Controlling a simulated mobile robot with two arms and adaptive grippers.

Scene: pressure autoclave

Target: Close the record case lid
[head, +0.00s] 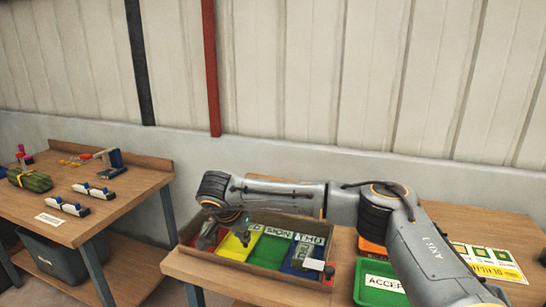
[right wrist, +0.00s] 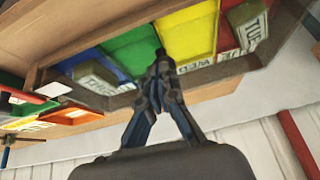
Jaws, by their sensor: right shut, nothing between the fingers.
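My right gripper (head: 243,236) is shut and empty. It points down over a brown open-topped tray (head: 262,272) with red, yellow, green and blue sections. In the right wrist view the closed fingertips (right wrist: 160,58) are beside the boundary of the green section (right wrist: 132,50) and the yellow section (right wrist: 187,38); I cannot tell whether they touch. No record case or lid can be made out for certain. An orange item (head: 372,247), partly hidden by my right arm, lies right of the tray. My left gripper is not in view.
A green bin (head: 377,272) marked ACCEPT is right of the tray, and a yellow-and-white sheet (head: 490,262) lies farther right. A left workbench (head: 128,202) holds a green bundle (head: 30,180) and several small items. A wall stands behind both benches.

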